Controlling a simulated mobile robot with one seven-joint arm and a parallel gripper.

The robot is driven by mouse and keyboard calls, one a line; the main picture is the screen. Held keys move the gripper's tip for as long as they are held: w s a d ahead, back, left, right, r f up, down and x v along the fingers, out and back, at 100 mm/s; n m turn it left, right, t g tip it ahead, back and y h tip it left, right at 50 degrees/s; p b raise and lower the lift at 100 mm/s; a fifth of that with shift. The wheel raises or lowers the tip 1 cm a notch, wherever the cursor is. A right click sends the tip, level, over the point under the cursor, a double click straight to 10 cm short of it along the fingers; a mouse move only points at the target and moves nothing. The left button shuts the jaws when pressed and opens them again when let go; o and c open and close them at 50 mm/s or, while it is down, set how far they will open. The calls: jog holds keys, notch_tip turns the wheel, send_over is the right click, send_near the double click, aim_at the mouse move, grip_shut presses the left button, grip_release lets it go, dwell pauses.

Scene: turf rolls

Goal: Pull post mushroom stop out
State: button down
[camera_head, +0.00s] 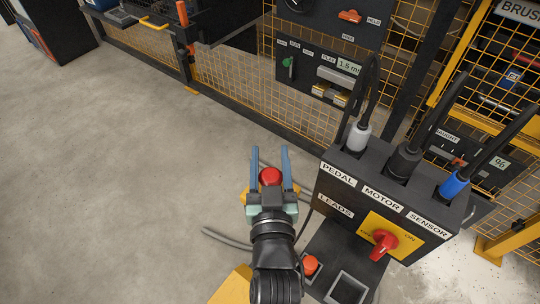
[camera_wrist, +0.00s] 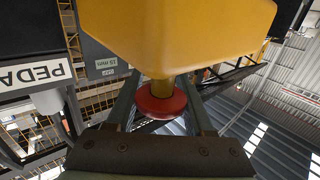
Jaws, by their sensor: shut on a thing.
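The post mushroom stop is a round red button (camera_head: 270,176) in the middle of the head view. It sits between the two blue-grey fingers of my gripper (camera_head: 270,150). My gripper is shut on it, with the fingertips reaching past the red head. In the wrist view the red head (camera_wrist: 162,103) shows between the fingers (camera_wrist: 160,90), on a short yellowish stem. The stem joins a yellow housing (camera_wrist: 175,40). In the head view my gripper hides most of this housing. I cannot tell how far the button stands out.
A black control box (camera_head: 340,205) labelled PEDAL, MOTOR and SENSOR stands close on the right, with plugged cables and a red rotary switch (camera_head: 384,243). An orange-red button (camera_head: 310,265) is near my arm. Yellow mesh fencing (camera_head: 225,88) runs behind. The floor on the left is clear.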

jog(key=shift+c, duration=2.4)
grip_release()
jog(key=shift+r, duration=0.4)
jog(key=shift+o, duration=1.1)
jog(key=shift+f, duration=0.15)
jog(key=shift+s, duration=0.1)
jog(key=s, duration=1.2)
jog(key=shift+s+d, duration=0.3)
jog(key=shift+s, duration=0.1)
jog(key=w+a+r+t, duration=0.1)
jog(key=w+r+t, duration=0.25)
jog(key=r, duration=0.95)
jog(key=w+r+t, duration=0.2)
jog(key=w+r, duration=0.3)
jog(key=r, duration=0.8)
jog(key=s+r+t+p, duration=0.2)
jog(key=r+p, duration=0.8)
jog(key=r, duration=1)
jog(key=s+r+t+h+p, duration=0.1)
jog(key=r+p, duration=0.9)
jog(key=r, duration=1.1)
jog(key=shift+s+d+m+t+p, duration=0.3)
jog(key=shift+s+d+t, duration=0.15)
jog(key=shift+s, duration=0.75)
